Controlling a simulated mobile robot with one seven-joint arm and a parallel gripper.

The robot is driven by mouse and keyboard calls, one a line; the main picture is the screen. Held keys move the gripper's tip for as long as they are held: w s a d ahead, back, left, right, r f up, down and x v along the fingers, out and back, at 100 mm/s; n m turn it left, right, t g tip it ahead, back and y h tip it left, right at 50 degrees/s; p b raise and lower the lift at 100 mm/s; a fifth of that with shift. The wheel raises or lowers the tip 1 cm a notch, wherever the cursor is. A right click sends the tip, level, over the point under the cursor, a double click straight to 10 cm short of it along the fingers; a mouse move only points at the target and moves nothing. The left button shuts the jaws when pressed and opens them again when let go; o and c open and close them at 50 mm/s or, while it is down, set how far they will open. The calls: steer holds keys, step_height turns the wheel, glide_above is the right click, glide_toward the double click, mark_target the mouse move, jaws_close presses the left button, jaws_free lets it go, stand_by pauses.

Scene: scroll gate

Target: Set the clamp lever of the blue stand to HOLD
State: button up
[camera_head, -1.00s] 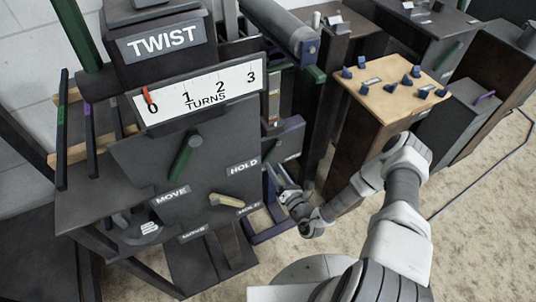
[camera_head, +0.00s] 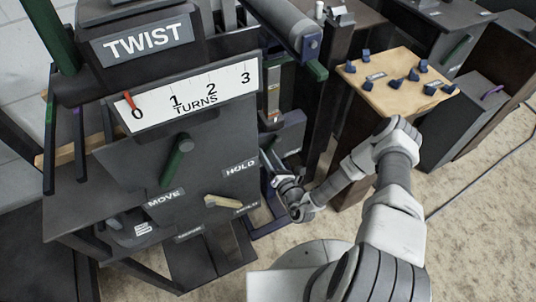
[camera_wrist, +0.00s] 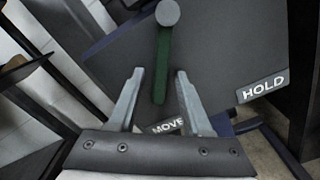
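The blue stand (camera_head: 288,134) is right of the large dark panel in the head view, with blue base bars at the floor. In the wrist view its dark panel (camera_wrist: 225,50) carries a green clamp lever (camera_wrist: 162,65) on a round grey pivot. The lever hangs down, its tip near the MOVE label (camera_wrist: 167,126). The HOLD label (camera_wrist: 263,87) is to the right. My gripper (camera_wrist: 160,73) is open, one finger on each side of the lever, with gaps visible. I cannot tell how deep the fingers reach. In the head view my gripper (camera_head: 276,163) is by the stand, its tips small.
The large dark panel (camera_head: 215,150) at left has its own green lever (camera_head: 177,160), a beige lever (camera_head: 222,201) and a TURNS scale (camera_head: 185,95). Open floor (camera_head: 470,240) lies at lower right.

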jaws_close()
stand_by(1.2)
